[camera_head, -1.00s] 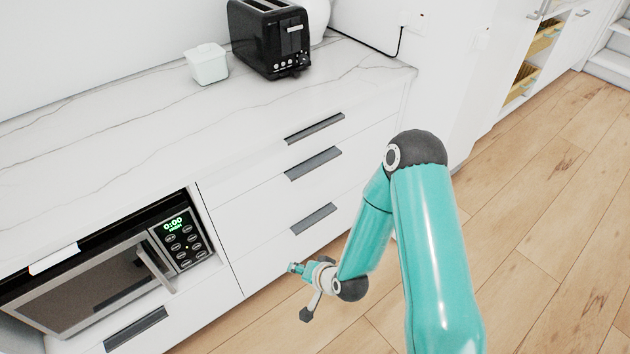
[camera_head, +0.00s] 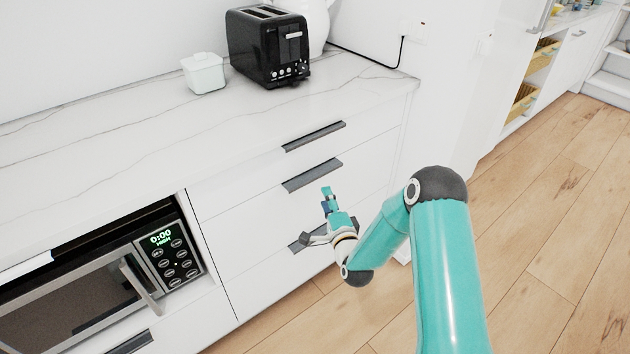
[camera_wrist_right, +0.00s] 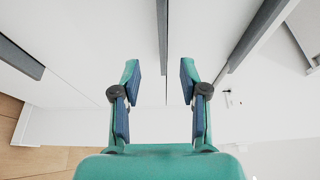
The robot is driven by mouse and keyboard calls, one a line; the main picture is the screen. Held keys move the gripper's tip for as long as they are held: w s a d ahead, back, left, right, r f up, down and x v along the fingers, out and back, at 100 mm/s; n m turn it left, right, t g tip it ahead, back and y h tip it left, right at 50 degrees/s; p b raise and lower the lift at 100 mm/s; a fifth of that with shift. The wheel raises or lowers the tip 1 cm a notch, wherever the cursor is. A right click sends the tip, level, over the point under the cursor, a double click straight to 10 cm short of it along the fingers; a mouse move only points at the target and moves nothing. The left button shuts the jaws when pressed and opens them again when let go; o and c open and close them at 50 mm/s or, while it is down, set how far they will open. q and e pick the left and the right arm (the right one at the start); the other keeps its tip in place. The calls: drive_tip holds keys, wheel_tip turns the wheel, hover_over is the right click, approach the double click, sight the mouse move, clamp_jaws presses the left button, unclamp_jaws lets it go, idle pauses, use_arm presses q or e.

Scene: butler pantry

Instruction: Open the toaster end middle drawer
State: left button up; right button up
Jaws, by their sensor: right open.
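The toaster end cabinet has three stacked white drawers with dark bar handles below the counter. The middle drawer (camera_head: 260,215) is closed; its handle (camera_head: 312,175) is in plain view in the head view. My right gripper (camera_head: 327,193) is just in front of the drawer fronts, a little below and right of that handle. In the right wrist view my right gripper (camera_wrist_right: 159,72) is open and empty. A dark handle (camera_wrist_right: 162,35), apparently the middle one, lies ahead between the fingers, apart from them. My left gripper is not in view.
The top handle (camera_head: 314,137) is above, and the bottom handle (camera_head: 297,246) is partly hidden by my right gripper. A black toaster (camera_head: 265,48) and pale canister (camera_head: 204,73) stand on the counter. A microwave (camera_head: 80,300) is left. The floor at right is clear.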

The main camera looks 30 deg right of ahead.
sight(318, 181)
drive_tip(key=x, duration=0.9)
clamp_jaws()
drive_tip(key=shift+f, duration=0.1)
